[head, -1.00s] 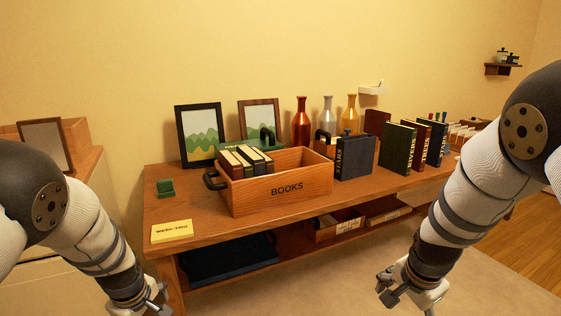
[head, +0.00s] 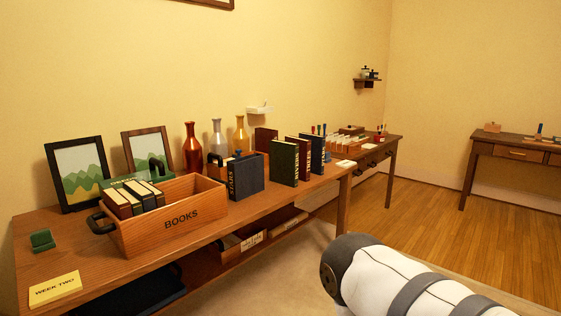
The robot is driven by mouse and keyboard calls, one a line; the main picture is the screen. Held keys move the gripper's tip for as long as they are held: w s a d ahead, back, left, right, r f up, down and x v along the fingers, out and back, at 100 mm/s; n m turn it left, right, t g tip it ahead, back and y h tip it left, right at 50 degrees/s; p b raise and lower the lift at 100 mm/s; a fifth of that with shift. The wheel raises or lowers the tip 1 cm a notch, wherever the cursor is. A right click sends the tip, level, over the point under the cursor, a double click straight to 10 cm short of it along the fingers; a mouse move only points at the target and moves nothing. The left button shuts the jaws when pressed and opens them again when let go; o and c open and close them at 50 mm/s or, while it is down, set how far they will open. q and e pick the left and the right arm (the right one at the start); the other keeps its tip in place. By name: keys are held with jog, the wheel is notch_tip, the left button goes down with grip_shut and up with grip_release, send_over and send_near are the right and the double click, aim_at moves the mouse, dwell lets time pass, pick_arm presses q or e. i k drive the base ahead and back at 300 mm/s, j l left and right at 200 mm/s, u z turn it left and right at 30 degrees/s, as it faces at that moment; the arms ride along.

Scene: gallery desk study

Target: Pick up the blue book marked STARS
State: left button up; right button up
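The dark blue book marked STARS (head: 248,176) stands upright on the wooden desk, just right of the box labelled BOOKS. Its spine lettering faces front-left. Another dark blue book (head: 319,151) stands at the right end of a short row; its lettering is too small to read surely. One of my arms crosses the lower right, but its gripper is outside the frame. My other gripper is also out of view.
The wooden BOOKS box (head: 181,217) holds several books. A green book (head: 283,163) and a dark red book (head: 298,155) stand right of STARS. Bottles (head: 192,150) stand behind. Another table (head: 383,148) stands beyond.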

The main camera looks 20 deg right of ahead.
aim_at(318, 142)
jog(key=i+l, duration=0.2)
jog(key=l, duration=0.25)
jog(key=i+l, duration=0.2)
jog(key=l, duration=0.25)
jog(key=i+l+u, duration=0.1)
jog(key=l, duration=0.4)
jog(key=i+l, duration=0.25)
jog(key=l, duration=0.2)
jog(key=i+l, duration=0.15)
jog(key=l, duration=0.35)
jog(key=i+l, duration=0.2)
jog(key=l, duration=0.25)
jog(key=i+l+u, duration=0.1)
jog(key=l, duration=0.4)
jog(key=i+l, duration=0.25)
jog(key=l, duration=0.2)
